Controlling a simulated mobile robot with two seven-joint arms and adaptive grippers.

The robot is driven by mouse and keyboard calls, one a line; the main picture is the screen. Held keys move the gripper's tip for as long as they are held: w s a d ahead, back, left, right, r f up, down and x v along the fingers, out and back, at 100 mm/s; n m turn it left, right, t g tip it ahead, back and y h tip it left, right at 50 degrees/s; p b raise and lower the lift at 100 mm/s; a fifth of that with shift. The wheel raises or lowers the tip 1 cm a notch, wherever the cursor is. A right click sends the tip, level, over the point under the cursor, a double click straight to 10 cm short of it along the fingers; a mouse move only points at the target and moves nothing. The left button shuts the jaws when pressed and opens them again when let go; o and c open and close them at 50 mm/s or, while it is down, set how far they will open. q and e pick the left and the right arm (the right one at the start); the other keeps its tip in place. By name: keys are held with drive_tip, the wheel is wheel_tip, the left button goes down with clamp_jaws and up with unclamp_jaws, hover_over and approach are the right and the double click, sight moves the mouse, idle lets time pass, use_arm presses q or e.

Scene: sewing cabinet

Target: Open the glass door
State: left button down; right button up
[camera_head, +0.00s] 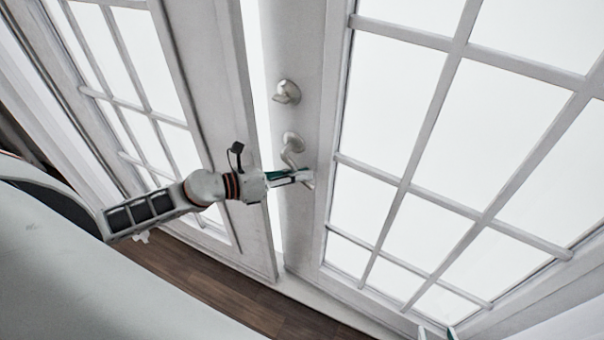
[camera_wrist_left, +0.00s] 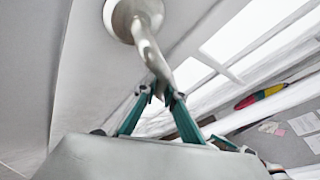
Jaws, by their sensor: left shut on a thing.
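The white glass door (camera_head: 309,130) with many panes fills the right of the head view. It stands ajar, with a bright gap between it and the left door panel (camera_head: 222,100). A silver lever handle (camera_head: 293,148) is on its left edge, and it also shows in the left wrist view (camera_wrist_left: 150,42). My left gripper (camera_head: 304,178) is shut on the lever's lower end; its teal fingers (camera_wrist_left: 160,97) meet at the lever in the wrist view. Two teal fingertips of my right gripper (camera_head: 437,333) show apart at the bottom edge, with nothing visible between them.
A round silver knob (camera_head: 286,92) sits above the lever. The left door panel also has glass panes. Dark wooden floor (camera_head: 215,285) lies below, with a white sill along the doors. In the wrist view, papers and a coloured item (camera_wrist_left: 260,96) are in the background.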

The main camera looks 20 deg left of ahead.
use_arm(q)
drive_tip(key=c, duration=2.1)
unclamp_jaws()
drive_tip(key=shift+d+f, duration=0.1)
drive_tip(key=shift+w, duration=0.15)
drive_tip(key=shift+v, duration=6.05)
drive_tip(key=shift+c, duration=0.2)
